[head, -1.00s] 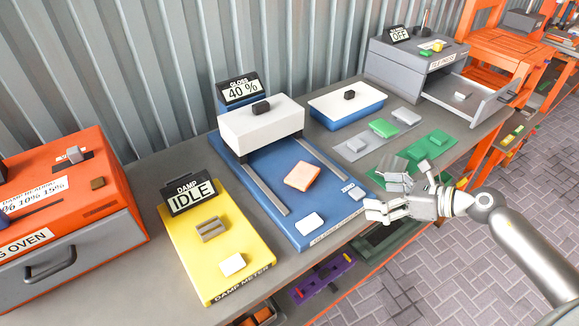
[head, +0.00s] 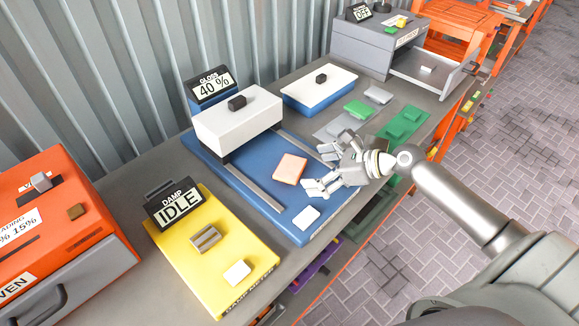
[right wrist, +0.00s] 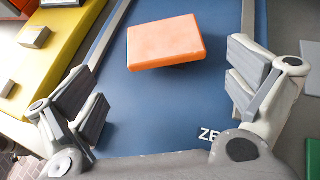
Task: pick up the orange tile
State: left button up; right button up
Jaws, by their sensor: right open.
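The orange tile (head: 290,168) lies flat on the blue bed of the gloss meter (head: 255,186). My right gripper (head: 326,166) is open and empty, just to the right of the tile in the head view. It also shows in the right wrist view (right wrist: 165,95), with one finger pair on each side and blue bed between them. My left gripper is out of view.
A white block head (head: 238,122) bridges the gloss meter's far end. A white button (head: 306,218) sits at its near corner. The yellow damp meter (head: 215,255) stands to the left. Green and grey plates (head: 403,122) lie to the right. A blue box with a white lid (head: 318,88) stands behind.

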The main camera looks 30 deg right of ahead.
aim_at(289, 166)
jog(key=shift+w+a, duration=0.15)
jog(key=shift+w, duration=0.1)
jog(key=w+a+p, duration=0.1)
jog(key=w+a+f+p, duration=0.1)
jog(key=w, duration=0.1)
jog(key=shift+w+a, duration=0.1)
jog(key=shift+w+a+f, duration=0.25)
jog(key=shift+f, duration=0.05)
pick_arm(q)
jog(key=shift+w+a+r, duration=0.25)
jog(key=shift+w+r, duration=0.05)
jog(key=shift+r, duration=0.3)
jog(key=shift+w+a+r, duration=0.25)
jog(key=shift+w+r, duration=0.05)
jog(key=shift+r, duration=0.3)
pick_arm(e)
jog(key=shift+c, duration=0.6)
jog(key=c, duration=1)
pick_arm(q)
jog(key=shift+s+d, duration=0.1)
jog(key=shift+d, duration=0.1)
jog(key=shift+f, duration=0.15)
pick_arm(e)
jog(key=shift+r, duration=0.15)
